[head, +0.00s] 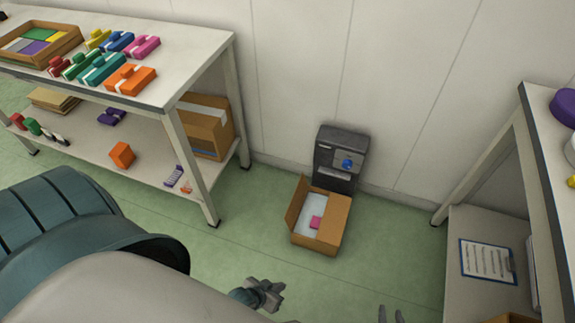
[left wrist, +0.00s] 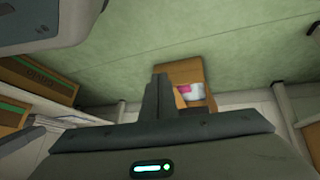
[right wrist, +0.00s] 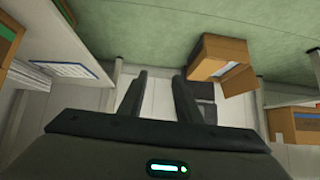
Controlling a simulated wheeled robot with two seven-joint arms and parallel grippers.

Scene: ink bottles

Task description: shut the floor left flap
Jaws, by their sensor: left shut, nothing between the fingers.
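An open cardboard box (head: 318,246) stands on the floor in the head view, with white lining and a pink item (head: 316,222) inside. Its left flap (head: 297,203) stands up along the left side. The box also shows in the left wrist view (left wrist: 184,71) and the right wrist view (right wrist: 222,48). My left gripper (head: 275,291) is shut and empty, apart from the box and nearer to me than it. Its closed fingers hide part of the box in the left wrist view. My right gripper (head: 391,314) is open and empty at the bottom edge.
A dark machine with a blue knob (head: 347,164) stands against the wall right behind the box. A shelf table (head: 190,75) with colored pieces stands at the left. Another table (head: 540,130) stands at the right, with a clipboard (head: 487,262) on its lower shelf. Green floor around the box is clear.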

